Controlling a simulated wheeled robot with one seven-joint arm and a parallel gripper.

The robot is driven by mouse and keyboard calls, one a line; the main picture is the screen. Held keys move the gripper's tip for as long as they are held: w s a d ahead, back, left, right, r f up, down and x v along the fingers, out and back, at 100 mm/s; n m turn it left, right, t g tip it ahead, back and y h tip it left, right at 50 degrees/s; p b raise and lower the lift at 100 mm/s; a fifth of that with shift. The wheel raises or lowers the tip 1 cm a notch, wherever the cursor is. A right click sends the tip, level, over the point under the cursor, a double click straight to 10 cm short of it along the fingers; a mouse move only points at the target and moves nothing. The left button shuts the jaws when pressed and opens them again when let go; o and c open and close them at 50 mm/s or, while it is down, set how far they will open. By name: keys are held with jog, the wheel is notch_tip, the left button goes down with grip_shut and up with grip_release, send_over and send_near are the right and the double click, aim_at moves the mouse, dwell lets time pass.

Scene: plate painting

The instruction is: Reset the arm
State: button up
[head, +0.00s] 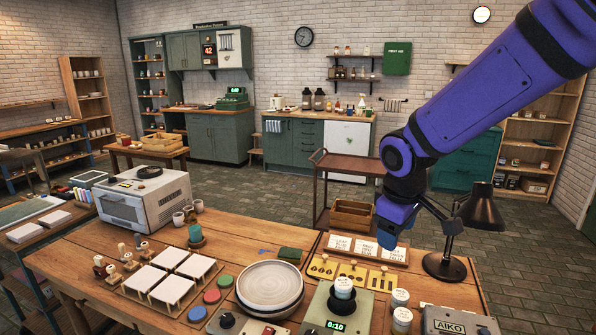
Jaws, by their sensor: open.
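My purple arm comes in from the upper right and bends down at a joint above the right part of the wooden worktable (240,230). My gripper (387,239) is at its lower end, small and pointing down, over the table's back edge near a tray of white lettered cards (367,248). My gripper is open, and I see nothing held in it. Its fingers are too small to make out clearly.
A black desk lamp (444,265) stands just right of my gripper. Stacked plates (270,287), a scale with a jar (343,288) and white-lidded jars (401,298) stand in front. A brown cart (352,168) is behind. A grey oven (146,198) stands left.

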jog(key=s+d+r+m+t, duration=0.1)
jog(key=s+d+r+m, duration=0.2)
jog(key=s, duration=0.4)
jog(key=s+d+r+m, duration=0.3)
jog(key=s+d+r, duration=0.1)
jog(key=s, duration=0.3)
jog(key=s+d+r+m+t+y, duration=0.1)
jog(key=s+d+r+m, duration=0.1)
jog(key=s+d+r, duration=0.2)
jog(key=s, duration=0.3)
jog(key=shift+s+r+m+t, duration=0.3)
jog(key=shift+s+r+m, duration=0.1)
dwell(0.5)
